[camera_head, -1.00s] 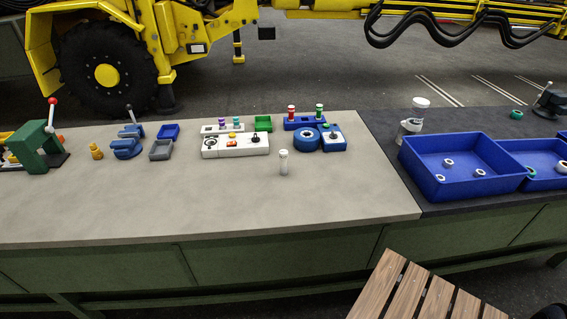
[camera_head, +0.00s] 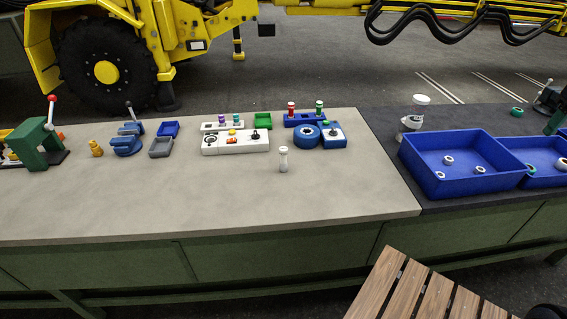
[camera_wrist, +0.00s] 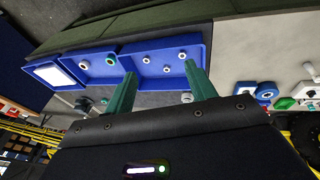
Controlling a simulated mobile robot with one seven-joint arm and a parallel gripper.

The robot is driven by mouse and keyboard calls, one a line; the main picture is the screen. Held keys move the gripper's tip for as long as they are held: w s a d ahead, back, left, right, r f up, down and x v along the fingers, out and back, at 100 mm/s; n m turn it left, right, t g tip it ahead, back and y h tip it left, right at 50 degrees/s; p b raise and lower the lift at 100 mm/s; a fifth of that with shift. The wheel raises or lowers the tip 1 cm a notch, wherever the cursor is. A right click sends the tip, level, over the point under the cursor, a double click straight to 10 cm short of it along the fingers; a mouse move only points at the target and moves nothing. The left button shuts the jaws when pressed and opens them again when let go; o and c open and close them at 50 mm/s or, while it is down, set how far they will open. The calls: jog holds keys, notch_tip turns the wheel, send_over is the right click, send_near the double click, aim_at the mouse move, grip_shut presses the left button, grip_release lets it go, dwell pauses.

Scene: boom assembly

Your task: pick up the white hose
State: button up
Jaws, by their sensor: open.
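No long hose shows plainly; small white ring-shaped pieces (camera_head: 448,161) lie in the large blue bin (camera_head: 437,191), and I cannot tell whether one is the white hose. The white rings (camera_wrist: 145,61) also show in the wrist view, in the blue bin (camera_wrist: 158,75) beyond my fingers. A short upright white cylinder (camera_head: 283,160) stands alone on the pale bench. My gripper (camera_wrist: 160,68) has two green fingers set wide apart, open with nothing between them. It is not in the head view. The fingers appear apart from the bin and the rings.
A white-capped bottle (camera_head: 414,112) stands left of the bin on the dark bench. A second blue bin (camera_head: 533,180) adjoins on the right. White control boxes (camera_head: 236,143) and a blue vise (camera_head: 128,145) stand on the pale bench, whose front is clear. A slatted wooden seat (camera_head: 405,290) is in front.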

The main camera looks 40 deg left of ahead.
jog(key=w+a+f+n, duration=0.1)
jog(key=w+a+n, duration=0.3)
jog(key=a, duration=0.6)
jog(key=w+a+f+n, duration=0.1)
jog(key=w+a+n, duration=0.25)
jog(key=a, duration=0.55)
jog(key=a+f+n, duration=0.3)
jog(key=a, duration=0.6)
jog(key=a+f+n, duration=0.3)
jog(key=a+n, duration=0.1)
jog(key=a, duration=0.5)
jog(key=n, duration=1.2)
send_over(284, 157)
jog(key=s+a, duration=0.1)
notch_tip(284, 157, down, 20)
jog(key=shift+s+a+f, duration=0.1)
jog(key=shift+s+f, duration=0.1)
jog(key=shift+s, duration=0.05)
jog(key=x, duration=1)
jog(key=shift+w+f, duration=0.1)
jog(key=shift+f, duration=0.1)
grip_shut()
